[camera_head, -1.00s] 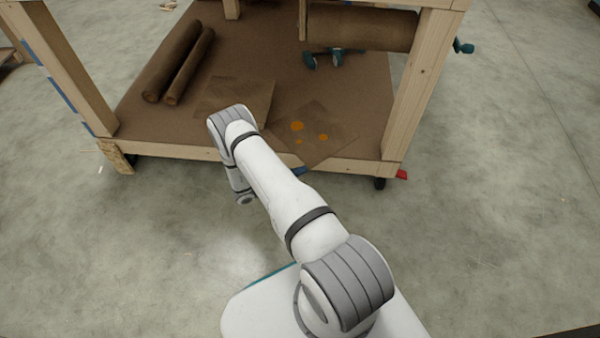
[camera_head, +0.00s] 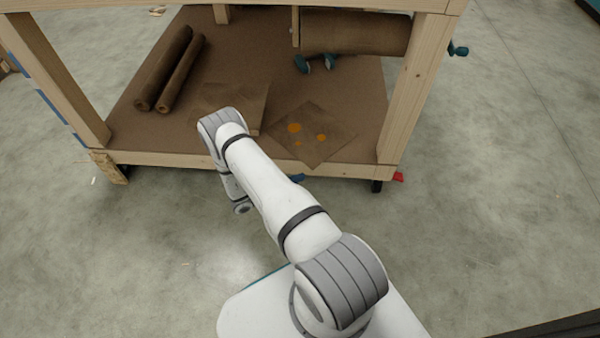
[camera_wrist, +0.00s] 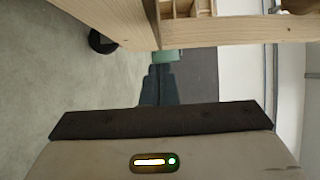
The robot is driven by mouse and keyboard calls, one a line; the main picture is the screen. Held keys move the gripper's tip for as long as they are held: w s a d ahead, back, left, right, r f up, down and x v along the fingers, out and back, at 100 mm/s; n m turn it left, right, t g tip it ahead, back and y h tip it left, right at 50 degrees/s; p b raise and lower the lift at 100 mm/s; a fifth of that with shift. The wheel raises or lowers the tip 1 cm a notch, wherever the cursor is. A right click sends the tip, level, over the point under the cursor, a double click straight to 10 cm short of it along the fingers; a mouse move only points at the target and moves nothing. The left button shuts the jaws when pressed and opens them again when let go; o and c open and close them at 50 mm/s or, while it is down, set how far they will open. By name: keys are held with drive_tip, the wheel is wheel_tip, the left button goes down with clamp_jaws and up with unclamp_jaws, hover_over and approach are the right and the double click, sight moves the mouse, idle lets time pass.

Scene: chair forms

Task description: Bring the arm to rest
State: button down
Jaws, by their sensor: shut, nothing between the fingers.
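My white and grey arm reaches out from the lower middle of the head view toward the front of a wooden bench (camera_head: 250,166). It is bent, and its outer end hangs down in front of the bench's low shelf. My gripper's fingers cannot be made out in the head view. In the wrist view, my gripper (camera_wrist: 166,57) shows as two blue-grey fingers together, with teal tips and nothing between them. The fingertips appear close to a wooden beam (camera_wrist: 230,32) in that view; whether they touch it I cannot tell.
The bench's brown lower shelf (camera_head: 350,105) carries two brown rolls (camera_head: 168,68) and a flat sheet with orange spots (camera_head: 313,140). A larger roll (camera_head: 355,35) hangs at the back right. A dark edge (camera_head: 550,328) shows at bottom right. Concrete floor (camera_head: 500,200) is clear on the right.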

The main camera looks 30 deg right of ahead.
drive_tip(key=a+p, duration=0.2)
drive_tip(key=a, duration=0.8)
drive_tip(key=shift+w+a, duration=0.25)
